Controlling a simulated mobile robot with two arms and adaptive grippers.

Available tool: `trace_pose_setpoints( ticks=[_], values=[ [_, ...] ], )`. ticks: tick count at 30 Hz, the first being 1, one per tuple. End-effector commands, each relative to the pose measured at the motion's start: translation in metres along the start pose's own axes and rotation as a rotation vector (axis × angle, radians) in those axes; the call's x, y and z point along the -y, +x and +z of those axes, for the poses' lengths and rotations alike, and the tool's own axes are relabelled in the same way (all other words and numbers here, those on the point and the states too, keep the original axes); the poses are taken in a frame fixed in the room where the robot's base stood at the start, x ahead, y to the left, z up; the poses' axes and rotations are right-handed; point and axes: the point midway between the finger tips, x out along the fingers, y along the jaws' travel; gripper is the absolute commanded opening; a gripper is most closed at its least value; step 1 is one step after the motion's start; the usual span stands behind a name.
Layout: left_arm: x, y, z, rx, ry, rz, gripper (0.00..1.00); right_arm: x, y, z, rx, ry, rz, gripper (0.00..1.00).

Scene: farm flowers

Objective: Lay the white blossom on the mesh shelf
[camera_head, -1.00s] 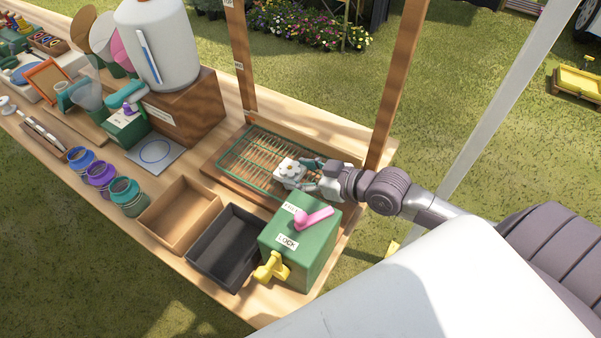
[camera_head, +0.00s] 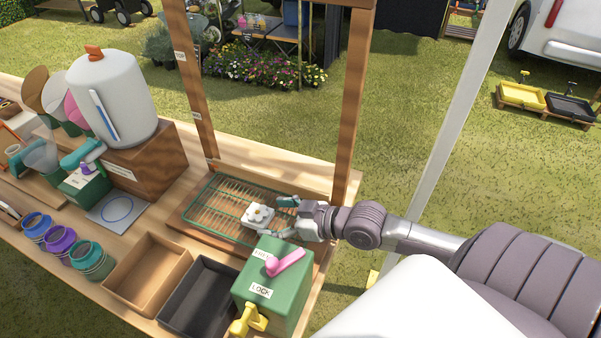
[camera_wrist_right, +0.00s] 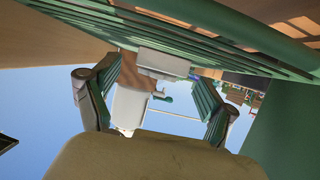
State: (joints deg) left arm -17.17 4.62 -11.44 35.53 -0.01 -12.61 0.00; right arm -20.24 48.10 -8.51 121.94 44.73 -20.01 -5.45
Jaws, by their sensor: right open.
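The white blossom (camera_head: 258,216), a white flower with a small yellow centre on a pale square base, lies on the mesh shelf (camera_head: 217,215), towards its right end. The shelf is a green wire rack on a wooden board. My right gripper (camera_head: 279,217) is open at the blossom's right side, its fingers spread and pointing at it. Whether a finger touches the blossom is unclear. In the right wrist view, the open fingers (camera_wrist_right: 150,92) show with a pale block between them against the green wires, probably the blossom's base. My left gripper is out of view.
A green box (camera_head: 273,290) with pink and yellow handles stands in front of my right gripper. A wooden tray (camera_head: 148,273) and a black tray (camera_head: 198,298) sit left of it. Wooden posts (camera_head: 349,110) rise behind the shelf. A white tank (camera_head: 112,98) stands back left.

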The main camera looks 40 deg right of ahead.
Motion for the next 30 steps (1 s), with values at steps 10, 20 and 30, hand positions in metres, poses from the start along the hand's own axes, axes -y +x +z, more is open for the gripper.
trace_pose_setpoints(
  ticks=[10, 20, 30],
  values=[
    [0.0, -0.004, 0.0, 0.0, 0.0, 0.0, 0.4, 0.001, -0.056, 0.001, 0.006, 0.001, -0.002, 0.84],
    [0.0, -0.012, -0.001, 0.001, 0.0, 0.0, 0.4, 0.001, -0.091, 0.0, 0.004, 0.002, -0.002, 0.84],
    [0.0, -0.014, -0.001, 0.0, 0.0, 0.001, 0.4, 0.001, -0.102, -0.001, -0.001, 0.001, -0.003, 0.84]
  ],
)
